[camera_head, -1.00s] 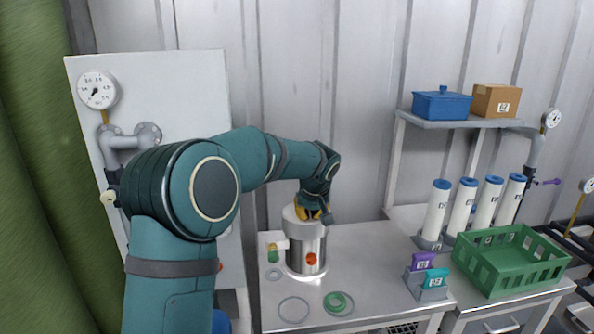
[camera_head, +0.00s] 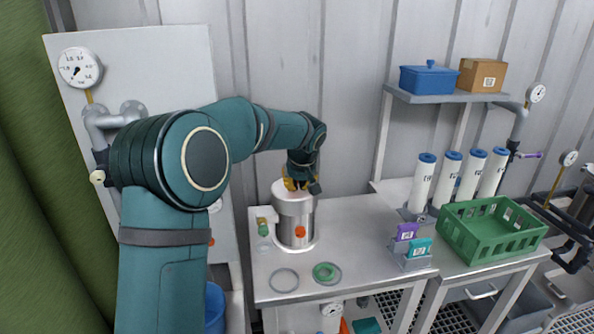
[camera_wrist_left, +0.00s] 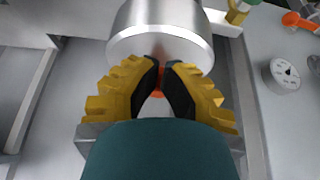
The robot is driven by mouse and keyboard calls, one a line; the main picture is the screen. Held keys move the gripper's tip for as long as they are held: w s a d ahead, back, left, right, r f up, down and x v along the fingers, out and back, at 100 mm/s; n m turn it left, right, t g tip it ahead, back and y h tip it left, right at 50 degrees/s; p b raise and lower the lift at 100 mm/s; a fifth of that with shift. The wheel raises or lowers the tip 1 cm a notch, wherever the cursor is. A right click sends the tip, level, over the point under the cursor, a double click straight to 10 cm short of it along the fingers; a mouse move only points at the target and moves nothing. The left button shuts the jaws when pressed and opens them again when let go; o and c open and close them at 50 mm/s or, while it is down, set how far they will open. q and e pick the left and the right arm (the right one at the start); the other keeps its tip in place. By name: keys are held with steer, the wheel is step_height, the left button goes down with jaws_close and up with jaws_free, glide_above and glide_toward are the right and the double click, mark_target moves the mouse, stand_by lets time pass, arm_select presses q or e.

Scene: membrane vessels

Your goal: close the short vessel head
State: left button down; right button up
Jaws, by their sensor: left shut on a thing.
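The short steel vessel (camera_head: 294,221) stands upright on the left of the bench, with an orange round fitting (camera_head: 300,231) on its front and a pale top, the vessel head (camera_head: 280,187). My left gripper (camera_head: 297,186) points down at the head, yellow fingers touching its top. In the left wrist view, the gripper (camera_wrist_left: 163,72) has its dark finger pads close together at the edge of a steel cylinder (camera_wrist_left: 160,32). The fingers hide most of what they grip; a bit of orange shows between them. Whether the head sits flush cannot be told. My right gripper is not in view.
A small holder with purple and teal pieces (camera_head: 419,247), a green crate (camera_head: 490,258) and several white cylinders (camera_head: 422,183) stand to the right. A gauge panel (camera_head: 170,70) stands behind my left arm.

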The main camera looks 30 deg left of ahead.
arm_select(q)
steer(key=v, duration=0.2)
steer(key=p+v, duration=0.1)
steer(key=shift+w+r, duration=0.15)
steer(key=shift+w, duration=0.1)
steer(key=s+d+r, duration=0.1)
steer(key=s+d, duration=0.4)
steer(key=s, duration=0.1)
steer(key=shift+s+d+r, duration=0.25)
steer(key=shift+s+r, duration=0.1)
steer(key=shift+s, duration=0.05)
